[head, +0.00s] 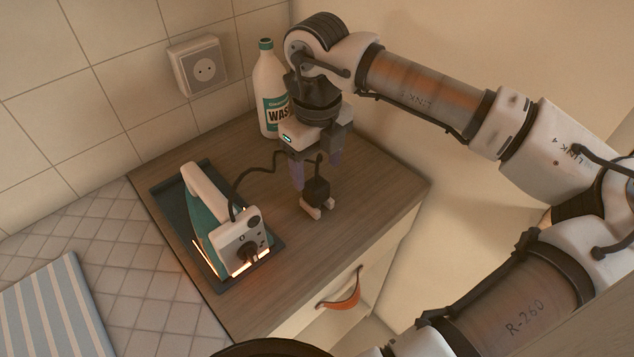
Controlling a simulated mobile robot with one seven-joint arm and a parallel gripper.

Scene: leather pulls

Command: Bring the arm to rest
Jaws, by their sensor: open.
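My gripper (316,178) points down over the wooden counter (375,200), with its two purple fingers apart. A black plug (317,190) with pale ends is just below and between the fingertips. I cannot tell whether the fingers touch it, but they are not closed on it. A black cord runs from the plug to a teal and white iron (206,217). My arm reaches in from the right and bends above the gripper.
The iron rests on a dark tray (167,188), with an orange glow at its edges. A white WASH bottle (268,88) stands close behind my gripper. A socket (196,66) is on the tiled wall. A drawer with a leather pull (341,294) is below. The counter's right part is clear.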

